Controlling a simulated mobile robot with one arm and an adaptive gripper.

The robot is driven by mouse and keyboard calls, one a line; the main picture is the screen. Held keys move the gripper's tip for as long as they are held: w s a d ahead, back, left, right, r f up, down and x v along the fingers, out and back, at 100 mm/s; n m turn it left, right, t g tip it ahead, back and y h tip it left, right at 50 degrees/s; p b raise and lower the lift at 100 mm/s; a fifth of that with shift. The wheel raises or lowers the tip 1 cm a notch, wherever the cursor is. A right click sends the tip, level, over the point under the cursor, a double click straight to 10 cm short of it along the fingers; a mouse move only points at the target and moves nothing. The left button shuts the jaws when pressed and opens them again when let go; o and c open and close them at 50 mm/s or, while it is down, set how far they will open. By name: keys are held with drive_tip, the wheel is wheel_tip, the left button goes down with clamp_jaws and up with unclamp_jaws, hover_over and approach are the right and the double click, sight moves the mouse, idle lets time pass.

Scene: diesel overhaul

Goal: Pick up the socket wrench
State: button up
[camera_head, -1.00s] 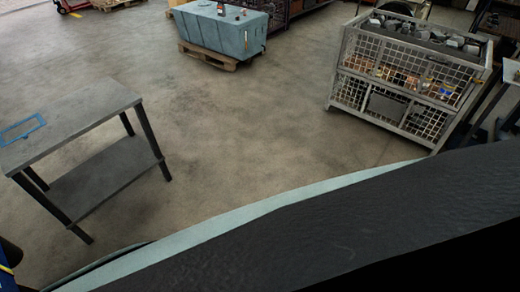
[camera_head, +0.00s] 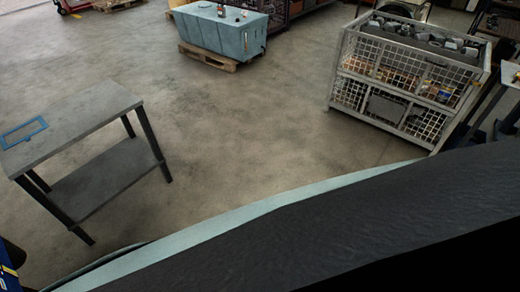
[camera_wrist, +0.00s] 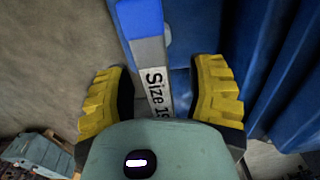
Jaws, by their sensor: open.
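In the wrist view, my gripper (camera_wrist: 162,90) is open, with a yellow ribbed finger on each side. Between the fingers lies a long bar (camera_wrist: 151,55), blue at the top and grey below, with a white label reading "Size 19", the last digit partly hidden. It looks like the socket wrench, but its ends are out of view or hidden behind my gripper's body. I cannot tell whether either finger touches it. Neither my gripper nor the bar can be made out in the head view.
A blue ribbed surface (camera_wrist: 268,70) stands close on the right in the wrist view. In the head view, a grey table (camera_head: 75,122) with a blue frame (camera_head: 22,131) stands left, and a wire-mesh crate (camera_head: 400,110) right. Open floor (camera_head: 235,140) lies between.

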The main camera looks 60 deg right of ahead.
drive_tip(key=shift+f, duration=0.45)
clamp_jaws()
idle(0.4)
